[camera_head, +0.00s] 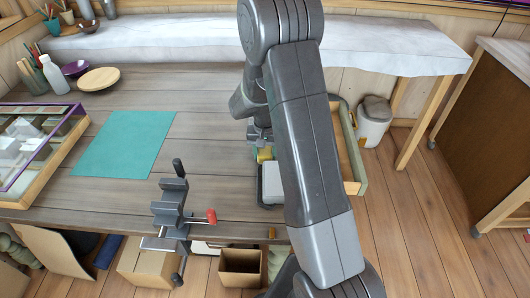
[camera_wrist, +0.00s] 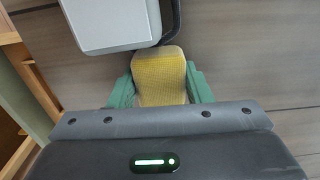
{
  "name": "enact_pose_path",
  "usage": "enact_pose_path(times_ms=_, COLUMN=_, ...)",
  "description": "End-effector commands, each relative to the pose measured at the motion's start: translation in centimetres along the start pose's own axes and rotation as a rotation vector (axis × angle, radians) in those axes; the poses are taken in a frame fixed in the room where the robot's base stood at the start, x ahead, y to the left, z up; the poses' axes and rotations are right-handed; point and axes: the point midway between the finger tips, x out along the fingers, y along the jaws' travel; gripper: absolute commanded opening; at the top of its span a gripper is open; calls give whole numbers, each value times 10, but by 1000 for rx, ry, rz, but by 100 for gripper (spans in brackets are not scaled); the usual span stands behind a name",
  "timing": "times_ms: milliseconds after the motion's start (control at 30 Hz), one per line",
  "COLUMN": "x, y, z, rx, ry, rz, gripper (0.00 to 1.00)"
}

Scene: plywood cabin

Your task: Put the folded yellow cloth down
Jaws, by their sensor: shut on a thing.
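The folded yellow cloth (camera_wrist: 160,75) is held between the green fingertips of my gripper (camera_wrist: 160,88) in the wrist view. My gripper is shut on it, with a finger against each side. In the head view the yellow cloth (camera_head: 264,154) shows as a small patch left of my arm, over the grey wooden table (camera_head: 215,190). My arm hides part of that area. I cannot tell whether the cloth touches the table top.
A grey-white box (camera_head: 272,184) with a dark edge is right beside the cloth. An open drawer (camera_head: 352,160) juts out at right. A clamp (camera_head: 174,212) is at the front edge. A teal mat (camera_head: 125,143) and clear planks lie to the left.

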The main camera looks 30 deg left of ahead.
Motion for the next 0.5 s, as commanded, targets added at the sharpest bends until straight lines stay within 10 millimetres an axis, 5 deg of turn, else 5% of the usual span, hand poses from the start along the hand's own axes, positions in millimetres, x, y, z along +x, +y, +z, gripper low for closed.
enact_pose_path(times_ms=33, x=3, y=0, z=0, rx=0, ry=0, rz=0, gripper=23)
enact_pose_path(times_ms=67, x=3, y=0, z=0, rx=0, ry=0, rz=0, gripper=47)
enact_pose_path(times_ms=167, x=2, y=0, z=0, rx=0, ry=0, rz=0, gripper=66)
enact_pose_path(times_ms=500, x=-1, y=0, z=0, rx=0, ry=0, rz=0, gripper=66)
